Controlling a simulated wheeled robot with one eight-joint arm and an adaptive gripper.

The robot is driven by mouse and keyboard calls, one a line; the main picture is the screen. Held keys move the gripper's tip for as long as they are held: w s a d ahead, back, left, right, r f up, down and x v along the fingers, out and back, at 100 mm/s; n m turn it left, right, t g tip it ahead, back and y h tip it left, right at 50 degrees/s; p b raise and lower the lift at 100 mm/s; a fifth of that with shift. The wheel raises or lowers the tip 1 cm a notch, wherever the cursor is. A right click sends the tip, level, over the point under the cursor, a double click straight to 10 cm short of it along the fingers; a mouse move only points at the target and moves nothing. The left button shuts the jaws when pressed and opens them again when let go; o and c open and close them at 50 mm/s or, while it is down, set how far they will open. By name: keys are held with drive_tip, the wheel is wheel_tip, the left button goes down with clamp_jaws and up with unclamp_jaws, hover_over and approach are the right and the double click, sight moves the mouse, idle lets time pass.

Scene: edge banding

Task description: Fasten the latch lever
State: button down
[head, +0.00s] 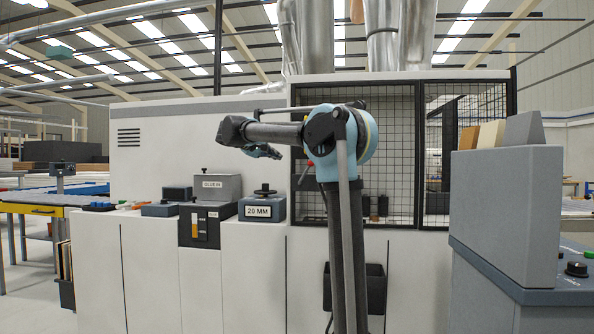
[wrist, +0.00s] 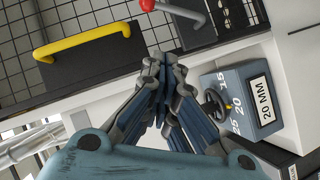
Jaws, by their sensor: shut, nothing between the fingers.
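The latch lever (wrist: 184,11) is a metal bar with a red ball knob, cut off by the top edge of the wrist view. In the head view, my gripper (head: 272,152) hangs in front of the machine, just left of the lever. I cannot tell how far the lever is turned.
A yellow bar handle (wrist: 82,46) sits on the dark mesh door. A grey control cabinet (head: 505,215) stands at the right.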

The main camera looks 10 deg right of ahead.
drive_tip(key=shift+d, duration=0.15)
drive_tip(key=shift+s+d+f+x, duration=0.25)
drive_tip(key=shift+s+x, duration=0.1)
drive_tip(key=shift+x, duration=1.75)
drive_tip(key=shift+s+d+f+x, duration=0.25)
drive_tip(key=shift+s+x, duration=0.1)
drive_tip(key=shift+x, duration=1.8)
drive_tip(key=shift+s+d+f+x, duration=0.25)
drive_tip(key=shift+s+x, duration=0.1)
drive_tip(key=shift+x, duration=1.75)
drive_tip(key=shift+s, duration=0.1)
drive_tip(key=shift+d+m, duration=0.25)
drive_tip(key=shift+m, duration=0.05)
